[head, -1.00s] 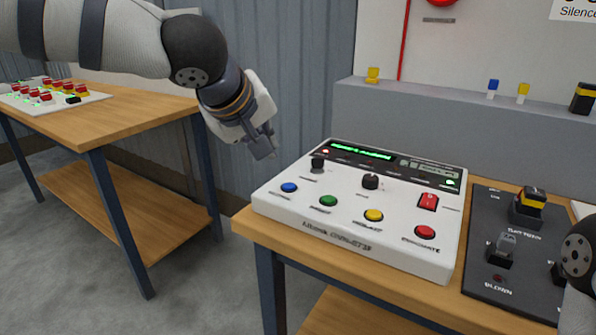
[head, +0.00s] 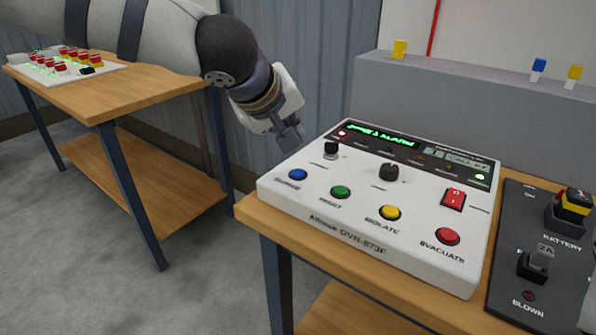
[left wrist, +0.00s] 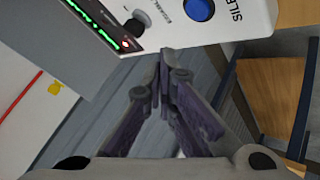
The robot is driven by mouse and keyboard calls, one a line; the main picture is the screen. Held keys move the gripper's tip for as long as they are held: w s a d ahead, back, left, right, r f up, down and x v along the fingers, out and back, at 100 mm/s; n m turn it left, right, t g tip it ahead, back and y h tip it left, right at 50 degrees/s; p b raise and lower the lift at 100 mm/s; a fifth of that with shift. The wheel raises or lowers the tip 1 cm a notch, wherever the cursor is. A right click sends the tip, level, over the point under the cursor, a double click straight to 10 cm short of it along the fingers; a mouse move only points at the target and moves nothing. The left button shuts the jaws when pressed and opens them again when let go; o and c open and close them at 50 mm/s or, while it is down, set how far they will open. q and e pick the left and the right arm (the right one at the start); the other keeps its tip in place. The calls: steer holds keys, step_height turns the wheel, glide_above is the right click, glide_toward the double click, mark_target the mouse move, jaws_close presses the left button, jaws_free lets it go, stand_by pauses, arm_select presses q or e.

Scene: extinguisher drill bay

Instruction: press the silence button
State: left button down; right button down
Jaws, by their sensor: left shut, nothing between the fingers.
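The white alarm panel (head: 365,225) sits on a wooden table. Its blue button (head: 298,174) is at the front left, with a blurred label below. In the left wrist view the blue button (left wrist: 199,9) is at the top, beside lettering that starts "SILE". Green, yellow and red buttons continue the row to the right. My left gripper (head: 291,140) is shut and empty. It is near the panel's back left corner, behind the blue button and apart from it. In the left wrist view the closed fingertips (left wrist: 166,58) point toward the panel edge. My right gripper is not in view.
A black knob (head: 331,148) stands behind the blue button, and another knob (head: 388,172) is farther right. A dark switch board (head: 540,255) lies right of the panel. Another table (head: 110,92) with a button board is at the left. Floor is clear between the tables.

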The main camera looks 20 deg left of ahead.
mark_target(293, 172)
arm_select(q)
steer(key=shift+f, duration=2.2)
steer(key=shift+f, duration=0.1)
steer(key=shift+f, duration=0.25)
steer(key=shift+f, duration=0.55)
stand_by(0.3)
steer(key=shift+r, duration=0.9)
steer(key=shift+r, duration=2.55)
